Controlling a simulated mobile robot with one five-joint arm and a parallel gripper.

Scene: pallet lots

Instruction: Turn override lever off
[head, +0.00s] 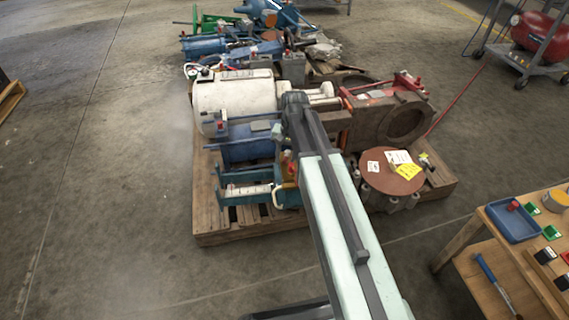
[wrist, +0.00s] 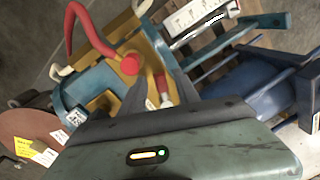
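In the wrist view my gripper (wrist: 158,84) points down over a yellow and blue valve body. Its two dark fingers are spread apart with nothing gripped between them. A small lever with a red end (wrist: 163,88) shows between the fingers, apart from both as far as I can see. A larger curved red handle (wrist: 82,30) lies to the left, and a round red knob (wrist: 129,64) sits by the left finger. I cannot tell which of these is the override lever. In the head view my arm hides most of the valve and the gripper.
The wooden pallet (head: 225,232) also bears a white cylinder (head: 232,98), blue cylinders (head: 245,148) and a brown round plate (head: 384,178) with tags. A wooden bench with a blue tray (head: 515,222) stands at right.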

